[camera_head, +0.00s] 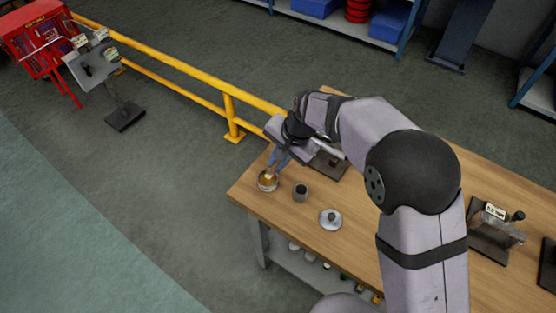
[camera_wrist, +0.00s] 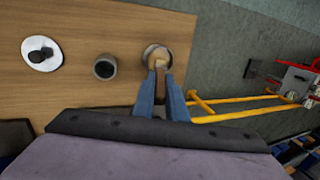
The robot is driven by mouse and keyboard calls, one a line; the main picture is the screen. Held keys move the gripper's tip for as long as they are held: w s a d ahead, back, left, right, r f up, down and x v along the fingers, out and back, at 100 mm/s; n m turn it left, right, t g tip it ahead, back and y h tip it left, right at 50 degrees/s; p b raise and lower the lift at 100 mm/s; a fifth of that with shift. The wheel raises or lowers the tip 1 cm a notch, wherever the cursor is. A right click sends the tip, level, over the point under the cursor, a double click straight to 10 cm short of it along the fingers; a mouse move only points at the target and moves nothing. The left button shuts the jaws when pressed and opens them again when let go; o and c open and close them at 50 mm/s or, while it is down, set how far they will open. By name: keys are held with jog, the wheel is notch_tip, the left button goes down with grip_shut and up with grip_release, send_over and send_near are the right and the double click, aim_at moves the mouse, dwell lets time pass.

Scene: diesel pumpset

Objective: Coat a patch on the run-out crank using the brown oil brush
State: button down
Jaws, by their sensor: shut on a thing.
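My gripper (camera_head: 278,158) is shut on the brown oil brush (camera_wrist: 159,64), with its blue fingers pointing down. The brush is over or in a small round pot (camera_head: 268,183) at the table's left corner. I cannot tell whether its bristles touch what is inside. The pot also shows between the fingertips in the wrist view (camera_wrist: 149,50). I cannot tell for sure which thing is the run-out crank. A labelled dark fixture (camera_head: 495,235) stands on the table at the right, and another dark piece (camera_head: 333,163) is partly hidden behind my gripper.
A grey cup (camera_head: 301,192) and a pale round lid with a dark knob (camera_head: 330,219) stand beside the pot. A yellow rail (camera_head: 180,65) runs behind the wooden table (camera_head: 270,215). A labelled stand (camera_head: 95,70) and a red cabinet (camera_head: 35,30) are far left.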

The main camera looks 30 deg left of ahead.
jog(key=shift+f, duration=0.65)
dwell(1.9)
jog(key=shift+r, duration=0.15)
jog(key=shift+r+p, duration=2.75)
jog(key=shift+r, duration=0.75)
jog(key=shift+w, duration=0.1)
